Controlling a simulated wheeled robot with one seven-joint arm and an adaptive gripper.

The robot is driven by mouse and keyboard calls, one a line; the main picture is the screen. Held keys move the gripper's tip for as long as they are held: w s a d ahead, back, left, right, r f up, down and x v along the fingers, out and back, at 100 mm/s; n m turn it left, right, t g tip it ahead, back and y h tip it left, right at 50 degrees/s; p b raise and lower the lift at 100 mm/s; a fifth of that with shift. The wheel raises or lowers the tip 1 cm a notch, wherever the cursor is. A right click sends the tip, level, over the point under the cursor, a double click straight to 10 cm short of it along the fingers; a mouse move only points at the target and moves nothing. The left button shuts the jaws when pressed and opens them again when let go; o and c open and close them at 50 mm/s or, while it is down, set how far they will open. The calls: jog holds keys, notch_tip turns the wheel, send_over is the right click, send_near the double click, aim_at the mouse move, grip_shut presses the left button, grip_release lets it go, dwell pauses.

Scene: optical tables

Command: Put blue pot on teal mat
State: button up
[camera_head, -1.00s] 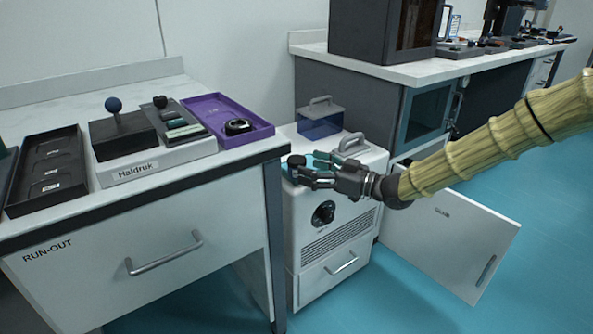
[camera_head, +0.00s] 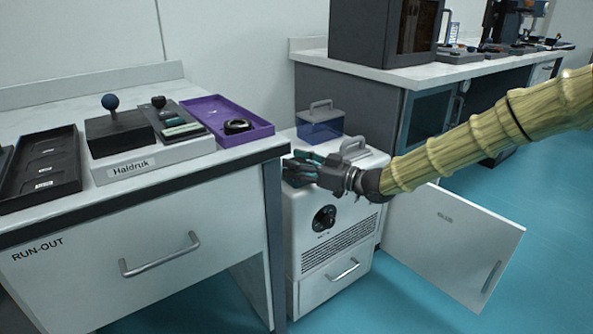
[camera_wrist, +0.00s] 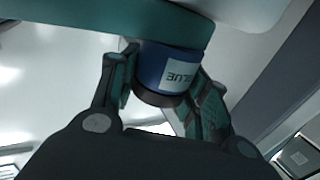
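The blue pot (camera_wrist: 172,72) shows in the wrist view, with a white BLUE label that reads upside down and a dark band at its lower end. My gripper (camera_wrist: 165,80) has a finger against each side of it and appears shut on it. In the head view my gripper (camera_head: 298,170) is at the white cabinet's top left front edge; the pot cannot be made out there. A teal strip (camera_wrist: 70,32), perhaps the teal mat, crosses the top of the wrist view, meeting the pot's upper end. Whether they touch is unclear.
The white cabinet (camera_head: 335,222) has a dial and top handle, with a blue clear box (camera_head: 320,125) behind. An open door (camera_head: 455,240) stands to the right. The left bench holds a purple tray (camera_head: 262,133), a Haldruk stand (camera_head: 135,168) and a black tray (camera_head: 75,175).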

jog(key=shift+c, duration=0.9)
